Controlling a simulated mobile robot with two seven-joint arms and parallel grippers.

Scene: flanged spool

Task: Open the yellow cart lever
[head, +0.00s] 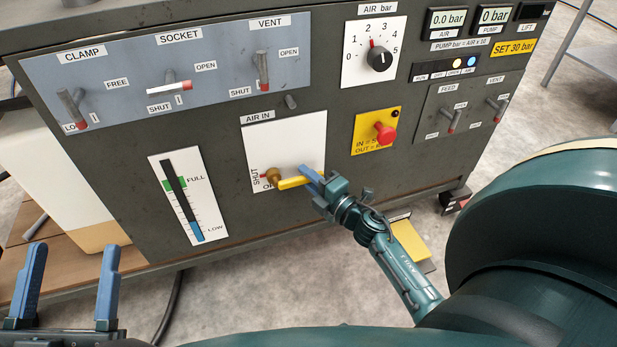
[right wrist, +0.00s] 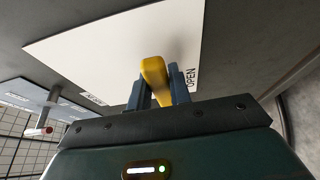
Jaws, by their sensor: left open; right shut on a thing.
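The yellow lever (head: 290,183) sticks out to the right from a brass hub (head: 273,177) on the white AIR IN plate (head: 285,140). SHUT is printed left of the hub, and lettering below it is partly hidden. My right gripper (head: 312,178) is shut on the outer part of the lever. In the right wrist view the yellow lever (right wrist: 154,74) stands between the blue fingers, and the word OPEN is beside the right finger. My left gripper (head: 74,255) is open and empty at the lower left, away from the panel.
A red push button (head: 384,133) on a yellow plate sits right of the AIR IN plate. A level gauge (head: 186,197) is to its left. The CLAMP, SOCKET and VENT levers (head: 170,88) are above left, and a pressure knob (head: 380,58) is above right.

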